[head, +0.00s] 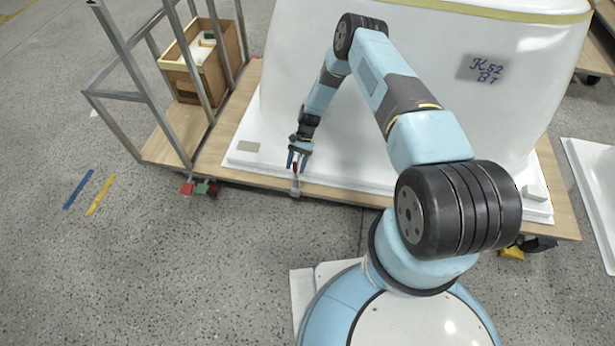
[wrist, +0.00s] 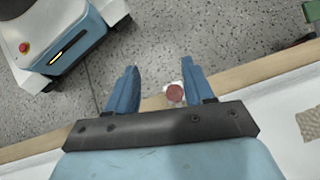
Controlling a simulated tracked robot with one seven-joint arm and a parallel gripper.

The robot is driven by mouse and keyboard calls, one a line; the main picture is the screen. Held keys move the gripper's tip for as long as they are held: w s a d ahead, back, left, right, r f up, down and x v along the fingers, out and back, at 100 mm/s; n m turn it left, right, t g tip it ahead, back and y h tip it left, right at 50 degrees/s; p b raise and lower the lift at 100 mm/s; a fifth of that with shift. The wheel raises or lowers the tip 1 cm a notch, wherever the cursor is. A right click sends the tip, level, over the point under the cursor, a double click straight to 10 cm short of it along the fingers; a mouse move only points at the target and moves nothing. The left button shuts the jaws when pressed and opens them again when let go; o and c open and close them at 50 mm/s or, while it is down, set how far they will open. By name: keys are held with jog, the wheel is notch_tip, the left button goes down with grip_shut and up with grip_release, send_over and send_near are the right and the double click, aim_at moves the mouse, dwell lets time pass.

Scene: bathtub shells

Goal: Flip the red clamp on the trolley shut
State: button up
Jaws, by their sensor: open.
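The trolley (head: 225,176) has a wooden deck that carries a large white tub shell (head: 300,75). The clamp (head: 295,186) sits at the deck's near edge, with a grey metal base and a red handle that appears to stand up. In the wrist view the red handle (wrist: 174,92) shows nearly end-on as a round tip. My gripper (head: 298,160) is open and points down just above the clamp. In the wrist view my gripper (wrist: 162,84) has its blue fingers apart, with the red tip between them, nearer the right finger. Whether either finger touches it I cannot tell.
The tub's white flange (head: 370,180) lies close behind the clamp. A grey tube frame (head: 145,75) and a wooden box (head: 205,65) stand at the left. Red and green parts (head: 200,188) show under the deck's left end. The floor in front is clear.

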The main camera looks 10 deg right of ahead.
jog(key=s+d+r, duration=0.3)
jog(key=s+r, duration=0.5)
jog(key=s, duration=0.4)
jog(key=shift+d, duration=0.3)
jog(key=shift+r, duration=0.1)
